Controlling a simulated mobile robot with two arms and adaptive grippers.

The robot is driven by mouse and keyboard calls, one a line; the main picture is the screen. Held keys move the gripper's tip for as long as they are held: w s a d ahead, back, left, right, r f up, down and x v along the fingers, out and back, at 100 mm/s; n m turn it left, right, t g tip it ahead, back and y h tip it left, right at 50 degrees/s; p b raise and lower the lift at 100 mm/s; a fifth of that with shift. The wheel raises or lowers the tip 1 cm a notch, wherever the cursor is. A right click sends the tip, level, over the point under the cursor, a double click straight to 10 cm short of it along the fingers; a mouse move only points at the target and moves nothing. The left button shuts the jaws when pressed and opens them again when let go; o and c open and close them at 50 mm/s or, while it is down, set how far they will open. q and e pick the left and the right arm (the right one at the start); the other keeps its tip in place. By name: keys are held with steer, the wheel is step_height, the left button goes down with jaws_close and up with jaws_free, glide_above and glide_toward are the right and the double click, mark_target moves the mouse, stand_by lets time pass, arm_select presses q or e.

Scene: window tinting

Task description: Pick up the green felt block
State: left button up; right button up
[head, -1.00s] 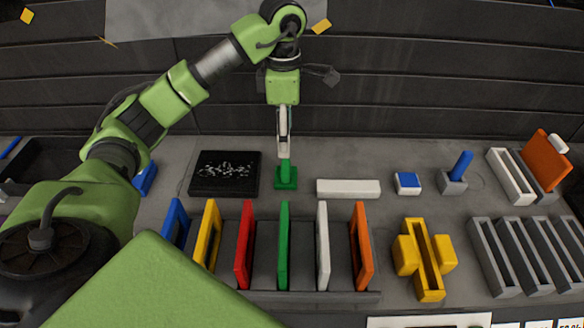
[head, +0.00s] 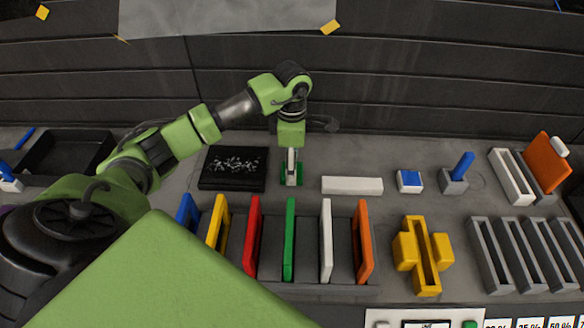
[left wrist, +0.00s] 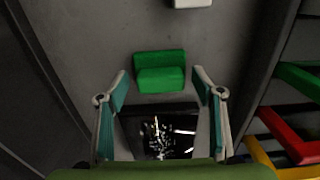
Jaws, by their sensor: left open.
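The green felt block (head: 299,173) sits on the grey bench between the black tray of specks and the white bar. In the head view my left gripper (head: 291,180) is down at the block and hides most of it. In the left wrist view the green felt block (left wrist: 160,73) shows whole, with a raised back part and a lower front part. There my left gripper (left wrist: 160,82) is open, one finger on each side of the block, with gaps between fingers and block. My right gripper is not in view.
The black tray with pale specks (head: 233,167) is close on the left, and the white bar (head: 352,186) on the right. A rack of coloured upright panels (head: 289,238) stands in front. A blue-topped block (head: 410,181) and a yellow holder (head: 422,262) are farther right.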

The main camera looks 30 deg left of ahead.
arm_select(q)
steer(key=c, duration=1.2)
step_height(320, 180, up, 9)
steer(key=b, duration=0.3)
steer(key=shift+r, duration=0.55)
